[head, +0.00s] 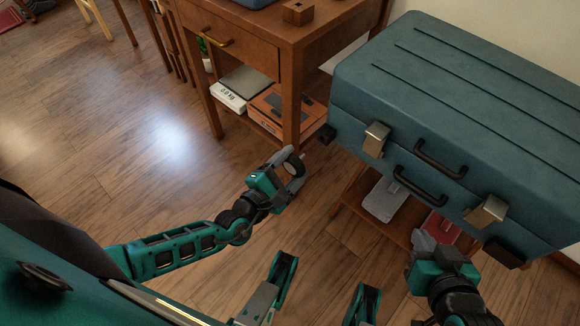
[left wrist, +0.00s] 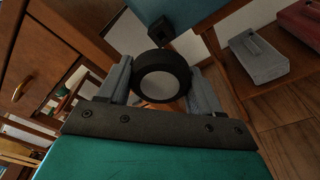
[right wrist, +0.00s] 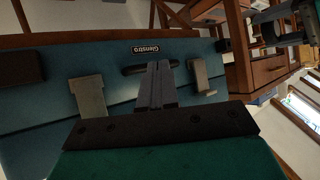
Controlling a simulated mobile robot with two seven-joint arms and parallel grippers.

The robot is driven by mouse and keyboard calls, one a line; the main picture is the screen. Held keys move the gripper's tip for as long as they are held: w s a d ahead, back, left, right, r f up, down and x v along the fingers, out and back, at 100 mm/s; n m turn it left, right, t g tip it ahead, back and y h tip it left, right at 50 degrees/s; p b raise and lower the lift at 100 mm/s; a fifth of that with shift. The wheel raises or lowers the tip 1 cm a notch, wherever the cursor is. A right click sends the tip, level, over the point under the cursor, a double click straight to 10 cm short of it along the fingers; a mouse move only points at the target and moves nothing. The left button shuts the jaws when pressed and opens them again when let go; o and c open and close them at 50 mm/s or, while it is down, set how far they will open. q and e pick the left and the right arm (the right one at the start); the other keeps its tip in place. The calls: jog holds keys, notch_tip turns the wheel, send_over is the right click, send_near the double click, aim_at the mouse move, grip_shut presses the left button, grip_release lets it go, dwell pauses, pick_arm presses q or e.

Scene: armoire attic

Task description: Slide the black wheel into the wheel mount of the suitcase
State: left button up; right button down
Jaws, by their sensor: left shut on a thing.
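The black wheel (left wrist: 160,78), with a pale hub, is between the fingers of my left gripper (left wrist: 158,82). In the head view, my left gripper (head: 294,166) holds the wheel in the air, left of and below the blue suitcase (head: 450,85). A small black wheel mount (head: 326,134) sticks out at the suitcase's near left corner, apart from the wheel; it also shows beyond the wheel in the left wrist view (left wrist: 161,30). A second black mount (head: 503,253) is at the right. My right gripper (head: 425,238) has its fingers together before the suitcase front (right wrist: 50,100); contact with the handle is unclear.
The suitcase has two metal clasps (head: 375,139) and black handles (head: 420,185). Its wooden stand holds a grey object (head: 384,200) and a red one (head: 442,228). A wooden desk (head: 255,45) with boxes below stands behind. Open floor lies left.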

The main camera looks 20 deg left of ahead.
aim_at(301, 157)
pick_arm(q)
jog(key=b+x, duration=0.1)
jog(key=x, duration=0.2)
jog(key=shift+w+d, duration=0.15)
jog(key=shift+d, duration=0.05)
jog(key=shift+x, duration=0.95)
pick_arm(e)
jog(key=shift+w+a+f, duration=0.2)
pick_arm(q)
jog(key=shift+d+r, duration=0.1)
jog(key=shift+r, duration=0.1)
pick_arm(e)
jog(key=shift+s+f, duration=0.15)
jog(key=shift+s, duration=0.05)
pick_arm(q)
jog(key=shift+w, duration=0.1)
pick_arm(e)
jog(key=shift+w, duration=0.25)
pick_arm(q)
jog(key=shift+w+d, duration=0.2)
jog(key=shift+w, duration=0.25)
jog(key=shift+w+d, duration=0.2)
jog(key=shift+w, duration=0.3)
pick_arm(e)
jog(key=shift+s, duration=0.25)
pick_arm(q)
jog(key=shift+x, duration=0.85)
pick_arm(e)
jog(key=shift+w, duration=0.1)
